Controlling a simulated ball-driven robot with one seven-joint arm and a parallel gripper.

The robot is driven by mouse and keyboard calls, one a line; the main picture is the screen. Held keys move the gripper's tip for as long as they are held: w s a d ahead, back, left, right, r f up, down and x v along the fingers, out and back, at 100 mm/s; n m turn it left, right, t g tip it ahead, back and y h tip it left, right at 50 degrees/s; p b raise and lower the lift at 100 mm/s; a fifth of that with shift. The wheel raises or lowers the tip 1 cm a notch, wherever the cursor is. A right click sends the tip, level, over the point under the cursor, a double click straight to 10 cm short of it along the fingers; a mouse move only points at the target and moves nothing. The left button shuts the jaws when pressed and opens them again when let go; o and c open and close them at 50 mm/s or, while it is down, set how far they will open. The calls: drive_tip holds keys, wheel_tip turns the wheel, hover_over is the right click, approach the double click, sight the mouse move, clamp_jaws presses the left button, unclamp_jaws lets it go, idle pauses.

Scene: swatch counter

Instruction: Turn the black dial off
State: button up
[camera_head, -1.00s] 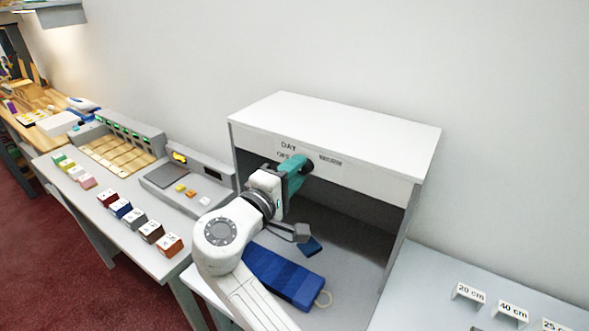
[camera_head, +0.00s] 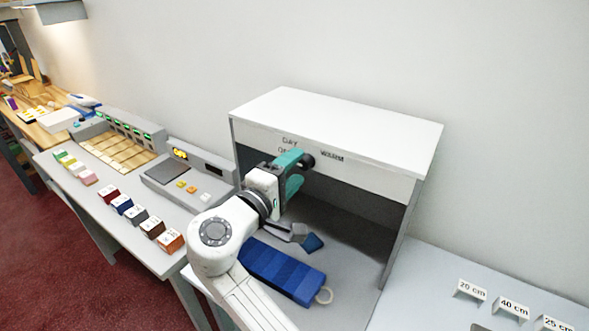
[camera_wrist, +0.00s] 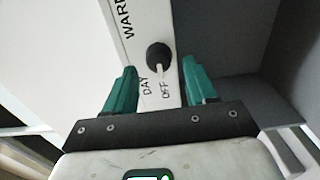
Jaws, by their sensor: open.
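The black dial (camera_wrist: 159,57) is on the white front panel (camera_wrist: 140,20) of the booth, beside the labels WARM, DAY and OFF. Its white pointer mark points toward the gripper side, near OFF (camera_wrist: 165,88); the exact setting is hard to tell. In the head view the dial (camera_head: 308,160) shows just past the teal fingertips. My gripper (camera_wrist: 159,75) is open, its fingers on either side of the dial's line and apart from it. It also shows in the head view (camera_head: 296,172), in front of the panel, partly hiding the labels.
Under the white booth top (camera_head: 340,125) lie a blue swatch strip (camera_head: 285,272) with a ring and a small dark blue piece (camera_head: 313,243). A counter with several coloured blocks (camera_head: 122,204) stands left. Number cards (camera_head: 512,307) stand right.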

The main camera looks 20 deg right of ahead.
drive_tip(key=b+v, duration=0.2)
drive_tip(key=v, duration=0.7)
drive_tip(key=shift+s+a, duration=0.2)
drive_tip(key=shift+a, duration=0.1)
